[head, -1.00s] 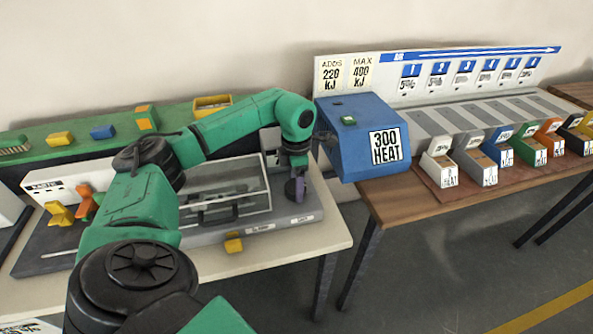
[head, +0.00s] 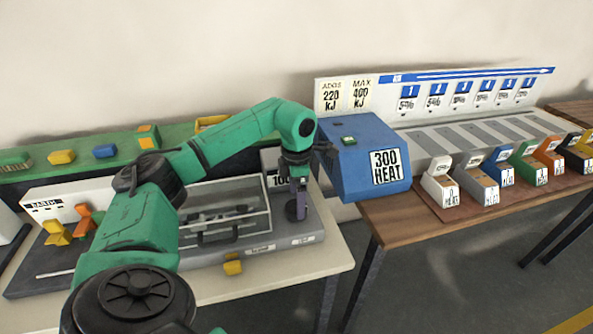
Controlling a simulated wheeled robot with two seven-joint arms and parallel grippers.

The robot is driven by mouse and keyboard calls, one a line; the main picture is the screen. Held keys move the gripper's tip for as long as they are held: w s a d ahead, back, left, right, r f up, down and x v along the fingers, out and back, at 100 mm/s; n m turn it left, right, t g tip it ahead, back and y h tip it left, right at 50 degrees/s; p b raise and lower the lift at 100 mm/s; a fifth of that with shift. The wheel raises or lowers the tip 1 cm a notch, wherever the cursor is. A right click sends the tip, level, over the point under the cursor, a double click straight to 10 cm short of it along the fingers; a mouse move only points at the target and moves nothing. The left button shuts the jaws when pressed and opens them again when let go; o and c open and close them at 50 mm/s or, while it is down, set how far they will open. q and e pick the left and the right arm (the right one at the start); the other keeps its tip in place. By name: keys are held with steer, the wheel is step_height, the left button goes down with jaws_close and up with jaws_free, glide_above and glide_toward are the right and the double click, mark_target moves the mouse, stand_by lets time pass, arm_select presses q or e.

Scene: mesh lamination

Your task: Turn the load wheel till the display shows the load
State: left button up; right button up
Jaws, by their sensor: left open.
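My left gripper (head: 299,192) points down at the right end of the grey machine on the near table. A dark purple round part (head: 291,211), likely the load wheel, sits just at its fingertips. I cannot tell whether the fingers touch it. The gripper is open. My right gripper is out of view.
A clear-sided case (head: 224,212) with a dark handle stands left of the gripper. A blue box (head: 362,160) marked "300 HEAT" stands close on the right, on a wooden table (head: 410,226). Several coloured bins line that table. Yellow and orange knobs are at left.

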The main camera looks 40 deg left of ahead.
arm_select(q)
step_height(320, 180, up, 12)
steer(key=p, duration=0.1)
steer(key=shift+s, duration=0.1)
stand_by(0.4)
